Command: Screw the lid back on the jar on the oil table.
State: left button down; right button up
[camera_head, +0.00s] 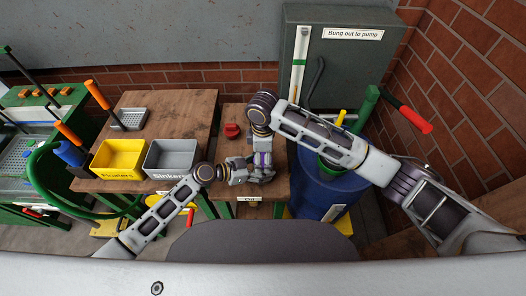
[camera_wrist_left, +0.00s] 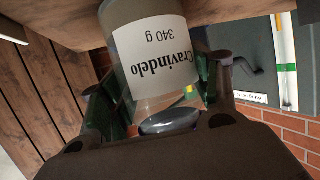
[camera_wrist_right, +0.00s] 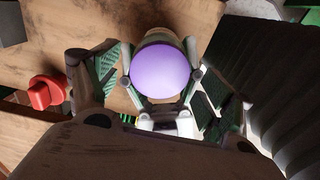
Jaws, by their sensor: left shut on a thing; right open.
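The glass jar (camera_wrist_left: 155,55) has a white label reading "Cravindelo 340 g". My left gripper (camera_wrist_left: 160,100) is shut on it, with a finger on either side. The round purple lid (camera_wrist_right: 162,70) shows from above in the right wrist view, over the jar. My right gripper (camera_wrist_right: 155,95) is open, its fingers spread on either side of the lid. In the head view my left gripper (camera_head: 240,171) and right gripper (camera_head: 263,170) meet above the oil table (camera_head: 229,112). I cannot tell whether the lid is seated on the jar.
A red object (camera_head: 232,130) stands at the back of the oil table. Left are a yellow bin (camera_head: 119,156) and a grey bin (camera_head: 171,157). A blue drum (camera_head: 315,195) stands right, partly under my right arm. A grey cabinet (camera_head: 340,60) stands behind.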

jog(key=shift+f, duration=0.25)
jog(key=shift+c, duration=0.5)
jog(key=c, duration=1)
jog(key=shift+c, duration=0.2)
jog(key=shift+m, duration=1.1)
jog(key=o, duration=1.2)
jog(key=shift+r, duration=0.1)
